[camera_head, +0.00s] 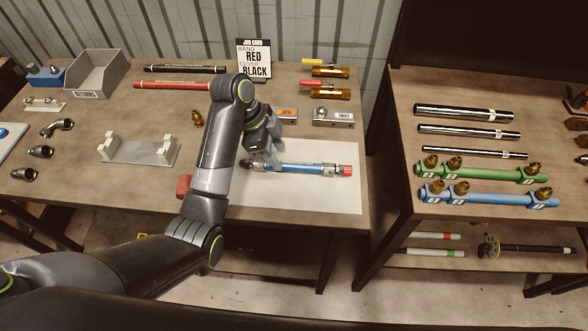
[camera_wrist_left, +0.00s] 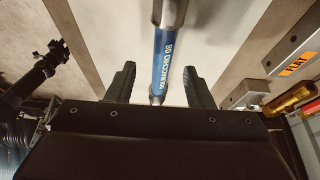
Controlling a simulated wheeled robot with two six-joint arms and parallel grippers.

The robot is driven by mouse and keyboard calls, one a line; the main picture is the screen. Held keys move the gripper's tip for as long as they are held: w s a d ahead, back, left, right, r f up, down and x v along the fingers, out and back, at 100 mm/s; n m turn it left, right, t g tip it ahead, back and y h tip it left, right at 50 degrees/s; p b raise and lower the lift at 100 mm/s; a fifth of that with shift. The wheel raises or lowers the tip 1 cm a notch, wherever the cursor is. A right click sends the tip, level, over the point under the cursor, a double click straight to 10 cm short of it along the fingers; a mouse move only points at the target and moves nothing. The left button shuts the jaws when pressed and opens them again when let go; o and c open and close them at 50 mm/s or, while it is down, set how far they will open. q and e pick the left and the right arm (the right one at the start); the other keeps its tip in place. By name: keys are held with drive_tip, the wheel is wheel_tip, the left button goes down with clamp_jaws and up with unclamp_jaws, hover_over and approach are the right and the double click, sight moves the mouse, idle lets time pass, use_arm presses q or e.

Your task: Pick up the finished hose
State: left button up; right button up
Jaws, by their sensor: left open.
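The hose (camera_head: 300,167) lies on a white sheet (camera_head: 325,200) on the left table. It has a blue middle, metal fittings and a red right end. My left gripper (camera_head: 268,158) is over the left part of the hose. In the left wrist view, the blue hose (camera_wrist_left: 163,55) runs between the two fingers of the left gripper (camera_wrist_left: 160,82). The fingers are apart, with a gap on each side of the hose. The lower end of the hose in that view is hidden by the gripper body. My right gripper is not in view.
A job card (camera_head: 254,60) reading band red, cover black stands at the back. A grey bin (camera_head: 97,72) and a metal cradle (camera_head: 140,152) are to the left. The right table holds chrome tubes (camera_head: 462,112), a green bar (camera_head: 480,172) and a blue bar (camera_head: 490,197).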

sight(288, 163)
use_arm(q)
drive_tip(key=x, duration=0.2)
drive_tip(key=p+x, duration=0.1)
drive_tip(key=x, duration=0.1)
drive_tip(key=shift+w+d+r, duration=0.1)
drive_tip(key=shift+d, duration=0.15)
drive_tip(key=shift+d+f, duration=0.15)
drive_tip(key=shift+f, duration=0.4)
drive_tip(key=shift+w+r, duration=0.1)
clamp_jaws()
